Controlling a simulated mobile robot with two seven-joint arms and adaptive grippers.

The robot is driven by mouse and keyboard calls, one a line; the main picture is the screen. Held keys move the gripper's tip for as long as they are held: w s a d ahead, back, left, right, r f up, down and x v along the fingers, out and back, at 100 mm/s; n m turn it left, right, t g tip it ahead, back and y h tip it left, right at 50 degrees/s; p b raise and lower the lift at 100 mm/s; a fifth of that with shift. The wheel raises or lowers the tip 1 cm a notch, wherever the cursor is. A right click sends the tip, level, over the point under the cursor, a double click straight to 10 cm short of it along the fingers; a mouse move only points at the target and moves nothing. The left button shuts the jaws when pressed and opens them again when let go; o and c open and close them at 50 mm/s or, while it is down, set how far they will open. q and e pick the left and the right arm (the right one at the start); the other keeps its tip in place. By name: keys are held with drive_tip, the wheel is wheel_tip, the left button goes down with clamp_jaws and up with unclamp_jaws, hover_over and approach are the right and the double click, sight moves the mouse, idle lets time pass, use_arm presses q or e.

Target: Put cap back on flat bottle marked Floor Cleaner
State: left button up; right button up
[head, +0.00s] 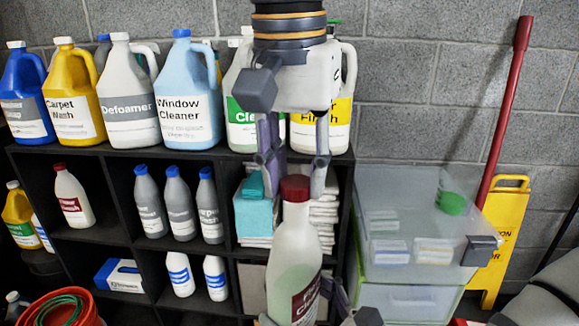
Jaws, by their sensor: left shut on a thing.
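A whitish, translucent bottle (290,255) with greenish liquid low in it stands nearly upright at the bottom centre. Its dark red label is turned and partly cut off, so I cannot read the full name. A red cap (295,188) is at the top of its neck; I cannot tell whether it is seated. My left gripper (294,184) points down from above and is shut on the cap, one finger on each side. Part of my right gripper (338,300) shows beside the bottle's lower body at the bottom edge; its grip is mostly hidden.
A black shelf (110,152) behind holds several large jugs on top and smaller bottles below. A clear bin (400,195) with a green item stands to the right, near a yellow floor sign (502,235) and a red pole (505,115). An orange bucket (60,310) is at lower left.

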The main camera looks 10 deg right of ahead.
use_arm(q)
drive_tip(key=shift+f, duration=0.5)
drive_tip(key=shift+f, duration=0.45)
